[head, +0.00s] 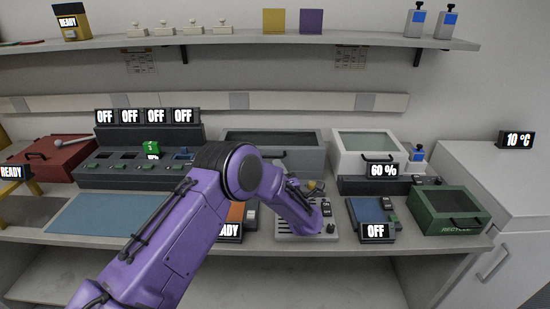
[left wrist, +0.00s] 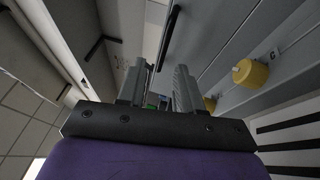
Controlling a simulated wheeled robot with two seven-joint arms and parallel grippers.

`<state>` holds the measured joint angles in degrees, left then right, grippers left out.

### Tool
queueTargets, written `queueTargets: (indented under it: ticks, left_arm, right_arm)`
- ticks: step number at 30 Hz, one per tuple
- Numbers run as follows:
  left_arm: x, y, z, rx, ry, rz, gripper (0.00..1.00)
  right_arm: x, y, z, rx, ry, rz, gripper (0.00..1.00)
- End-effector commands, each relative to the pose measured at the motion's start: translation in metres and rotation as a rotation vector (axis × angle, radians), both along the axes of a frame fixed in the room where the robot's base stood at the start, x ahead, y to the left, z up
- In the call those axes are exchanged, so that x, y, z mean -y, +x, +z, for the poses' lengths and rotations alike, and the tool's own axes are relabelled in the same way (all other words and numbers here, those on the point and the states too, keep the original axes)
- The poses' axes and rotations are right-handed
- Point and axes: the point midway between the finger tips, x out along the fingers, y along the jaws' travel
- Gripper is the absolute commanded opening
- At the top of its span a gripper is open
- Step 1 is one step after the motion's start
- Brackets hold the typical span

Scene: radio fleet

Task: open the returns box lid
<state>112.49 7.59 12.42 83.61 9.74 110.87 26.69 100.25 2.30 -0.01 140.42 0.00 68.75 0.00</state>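The likely returns box is the grey box (head: 313,163) with a dark-framed glass lid at the back middle of the bench; I read no label on it. Its lid looks shut. In the left wrist view a dark bar handle (left wrist: 169,38) on a grey face lies just beyond the fingertips. My left gripper (left wrist: 165,82) is open, fingers apart, with no object held between them. In the head view my purple arm mostly hides this gripper, near the front of the grey box. My right gripper is in neither view.
Yellow knobs (left wrist: 243,72) stand close to the right of my left gripper. A white glass-lidded box (head: 345,160) stands right of the grey one, a green recycle box (head: 450,224) at far right and a red box (head: 62,153) at left. A shelf (head: 260,40) runs above.

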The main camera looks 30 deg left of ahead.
Motion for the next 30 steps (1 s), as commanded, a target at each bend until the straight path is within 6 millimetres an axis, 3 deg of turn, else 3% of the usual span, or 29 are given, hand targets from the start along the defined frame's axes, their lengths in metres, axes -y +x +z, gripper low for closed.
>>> queueTargets:
  ticks: [6, 18, 21, 30]
  left_arm:
    - [-0.035, 0.024, 0.009, -0.001, 0.000, 0.001, 0.35]
    - [-0.043, 0.034, 0.009, -0.003, 0.001, -0.006, 0.35]
    - [-0.043, 0.034, 0.009, -0.003, 0.001, -0.006, 0.02]
    - [-0.043, 0.034, 0.009, -0.004, 0.002, -0.006, 0.00]
  right_arm:
    - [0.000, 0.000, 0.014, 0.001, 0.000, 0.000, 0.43]
    - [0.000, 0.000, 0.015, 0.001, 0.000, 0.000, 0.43]
    - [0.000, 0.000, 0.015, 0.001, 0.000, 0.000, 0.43]
    - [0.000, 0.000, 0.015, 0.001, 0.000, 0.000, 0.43]
